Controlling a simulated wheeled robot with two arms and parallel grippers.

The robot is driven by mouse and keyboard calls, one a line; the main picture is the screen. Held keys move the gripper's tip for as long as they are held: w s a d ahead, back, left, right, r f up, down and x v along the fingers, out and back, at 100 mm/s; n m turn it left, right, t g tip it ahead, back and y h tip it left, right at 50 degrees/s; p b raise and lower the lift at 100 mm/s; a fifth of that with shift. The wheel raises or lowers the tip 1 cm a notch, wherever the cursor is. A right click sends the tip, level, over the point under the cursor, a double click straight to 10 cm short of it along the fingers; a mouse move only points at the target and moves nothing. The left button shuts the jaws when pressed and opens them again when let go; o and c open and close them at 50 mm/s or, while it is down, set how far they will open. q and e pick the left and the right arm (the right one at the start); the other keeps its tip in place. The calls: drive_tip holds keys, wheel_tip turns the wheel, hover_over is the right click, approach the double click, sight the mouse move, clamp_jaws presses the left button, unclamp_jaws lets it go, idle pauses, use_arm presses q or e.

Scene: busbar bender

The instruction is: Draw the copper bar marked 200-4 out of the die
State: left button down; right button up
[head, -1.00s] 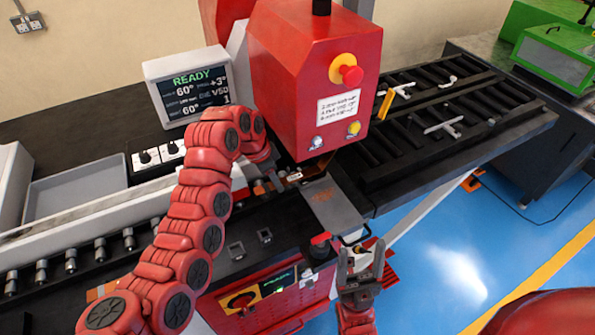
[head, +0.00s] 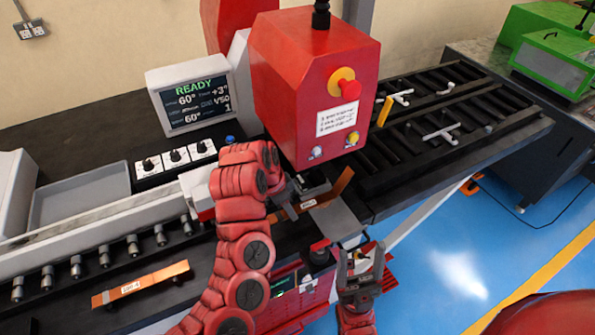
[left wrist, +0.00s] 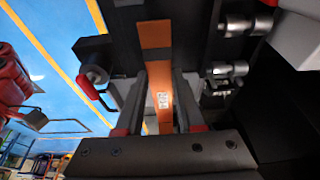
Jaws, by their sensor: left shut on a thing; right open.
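A copper bar (head: 288,212) with a small white label lies at the press under the red head. One copper leg (head: 342,182) stands up at an angle at its right end. In the left wrist view the labelled bar (left wrist: 160,85) runs between the fingers of my left gripper (left wrist: 159,76), which is shut on it. The label is too small to read surely. In the head view my arm hides most of that gripper. The dark die parts (head: 312,188) are partly hidden. My right gripper (head: 362,260) is open and empty, in front of the machine.
Another labelled copper bar (head: 140,284) lies on the dark bench at left. The red press head (head: 315,85) stands over the work area; its screen (head: 193,100) reads READY. A grey plate (head: 340,221) juts out in front. A black roller table (head: 450,125) extends right.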

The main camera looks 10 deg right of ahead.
use_arm(q)
drive_tip(key=shift+s+d+p, duration=0.3)
drive_tip(key=shift+s+p, duration=0.15)
drive_tip(key=shift+s, duration=0.5)
drive_tip(key=shift+s+d+p, duration=0.3)
drive_tip(key=shift+s+p, duration=0.1)
drive_tip(key=shift+s, duration=0.5)
drive_tip(key=shift+s+f, duration=0.1)
drive_tip(key=shift+s, duration=0.25)
wheel_tip(320, 180, up, 5)
drive_tip(key=p, duration=0.5)
drive_tip(key=shift+p, duration=0.3)
drive_tip(key=shift+f, duration=0.1)
